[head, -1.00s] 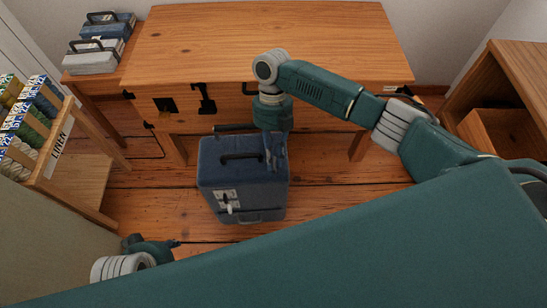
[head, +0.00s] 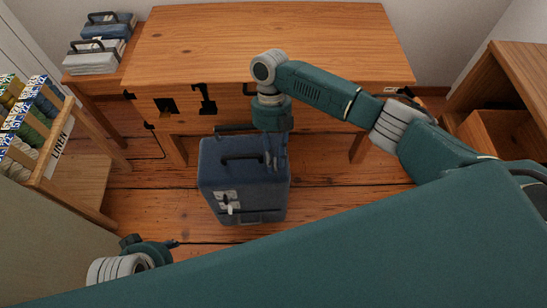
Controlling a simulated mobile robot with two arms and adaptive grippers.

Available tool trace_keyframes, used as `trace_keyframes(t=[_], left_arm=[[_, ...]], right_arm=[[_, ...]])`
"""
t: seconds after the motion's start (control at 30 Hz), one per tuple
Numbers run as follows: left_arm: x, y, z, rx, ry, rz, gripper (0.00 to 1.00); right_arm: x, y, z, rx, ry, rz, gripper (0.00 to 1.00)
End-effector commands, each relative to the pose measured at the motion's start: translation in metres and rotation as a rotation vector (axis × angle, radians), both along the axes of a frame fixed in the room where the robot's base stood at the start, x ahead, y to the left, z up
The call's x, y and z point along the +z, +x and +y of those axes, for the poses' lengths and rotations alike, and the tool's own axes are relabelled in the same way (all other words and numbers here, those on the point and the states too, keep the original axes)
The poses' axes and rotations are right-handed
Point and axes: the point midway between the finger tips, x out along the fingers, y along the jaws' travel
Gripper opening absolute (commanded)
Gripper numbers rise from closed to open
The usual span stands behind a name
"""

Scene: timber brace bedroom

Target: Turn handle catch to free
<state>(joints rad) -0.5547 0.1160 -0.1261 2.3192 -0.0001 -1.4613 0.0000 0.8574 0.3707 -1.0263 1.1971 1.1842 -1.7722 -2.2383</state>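A blue case (head: 222,172) stands on the floor in front of the desk, with a dark handle (head: 241,157) on top. A pale metal plate with a small white catch (head: 230,209) is on its near face, toward the lower left. My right gripper (head: 274,160) points down at the case's upper right side; its fingers overlap the case and are too small to tell whether they grip it. My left gripper (head: 176,243) is low at the left, apart from the case and partly hidden by my own body.
The wooden desk (head: 290,40) stands behind the case, with black fittings on its front. A shelf of thread spools (head: 30,115) is at left, and stacked cases (head: 95,58) are behind it. A wooden cabinet (head: 515,75) is at right. Floor left of the case is clear.

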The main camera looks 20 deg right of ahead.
Motion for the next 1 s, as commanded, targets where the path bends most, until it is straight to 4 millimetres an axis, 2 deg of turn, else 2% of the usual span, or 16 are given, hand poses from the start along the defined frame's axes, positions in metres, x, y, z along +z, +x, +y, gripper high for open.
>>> trace_keyframes(t=[0.17, 0.5, 0.7, 1.0], left_arm=[[-0.002, -0.003, 0.000, -0.002, 0.001, 0.007, 0.40], [-0.001, -0.001, 0.000, -0.001, 0.000, 0.003, 0.40], [-0.001, -0.001, 0.000, -0.001, 0.000, 0.003, 0.40], [-0.001, -0.001, 0.000, -0.001, 0.001, 0.002, 0.40]], right_arm=[[0.008, 0.004, -0.001, 0.000, 0.001, -0.001, 0.22], [0.072, 0.030, -0.006, -0.001, 0.001, -0.003, 0.22], [0.100, 0.041, -0.009, 0.000, 0.001, -0.001, 0.22], [0.111, 0.045, -0.010, 0.001, 0.001, 0.001, 0.22]])
